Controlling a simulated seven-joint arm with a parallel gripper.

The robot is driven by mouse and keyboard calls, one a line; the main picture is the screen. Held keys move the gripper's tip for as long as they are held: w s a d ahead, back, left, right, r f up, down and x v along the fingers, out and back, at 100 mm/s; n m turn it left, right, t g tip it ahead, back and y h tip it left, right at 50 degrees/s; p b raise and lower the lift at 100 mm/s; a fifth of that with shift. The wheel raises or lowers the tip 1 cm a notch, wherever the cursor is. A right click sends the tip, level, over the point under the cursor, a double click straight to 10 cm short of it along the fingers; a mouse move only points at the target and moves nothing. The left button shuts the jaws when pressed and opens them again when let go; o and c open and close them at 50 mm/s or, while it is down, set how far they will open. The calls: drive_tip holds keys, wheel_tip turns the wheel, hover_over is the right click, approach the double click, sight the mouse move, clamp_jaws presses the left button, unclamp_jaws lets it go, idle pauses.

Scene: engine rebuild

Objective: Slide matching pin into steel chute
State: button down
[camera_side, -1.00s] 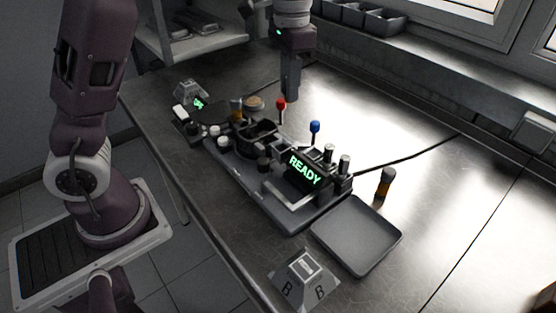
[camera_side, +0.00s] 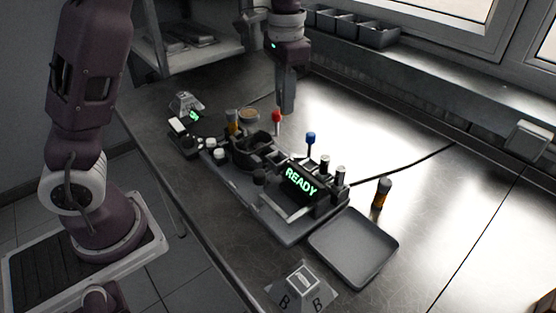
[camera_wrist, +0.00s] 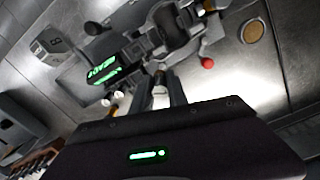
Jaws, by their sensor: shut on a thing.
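My gripper (camera_side: 287,110) hangs fingers-down above the bench, behind the dark fixture, near the red-ball lever. In the wrist view its two dark fingers (camera_wrist: 168,92) are shut on a small silver piece (camera_wrist: 160,97), seemingly the pin; the fingers hide part of it, and its markings cannot be read. A light grey angled channel (camera_side: 286,211), possibly the steel chute, lies at the front of the fixture base, away from my gripper. Two silver-topped cylinders (camera_side: 332,166) stand beside the green READY display (camera_side: 301,181); they also show in the wrist view (camera_wrist: 112,98).
A red-ball lever (camera_side: 277,116) and a blue-ball lever (camera_side: 311,136) stick up from the fixture. An empty grey tray (camera_side: 352,247), a block marked B (camera_side: 303,288) and an amber-and-black bottle (camera_side: 382,193) stand nearby. The bench at the back right is mostly clear.

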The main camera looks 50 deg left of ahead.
drive_tip(key=s+d+f, duration=0.3)
drive_tip(key=s+f, duration=0.2)
drive_tip(key=f, duration=0.1)
drive_tip(key=shift+d, duration=0.2)
drive_tip(key=shift+f, duration=1.25)
idle(1.9)
drive_tip(key=c, duration=0.8)
unclamp_jaws()
drive_tip(key=shift+c, duration=0.2)
drive_tip(key=shift+d, duration=0.1)
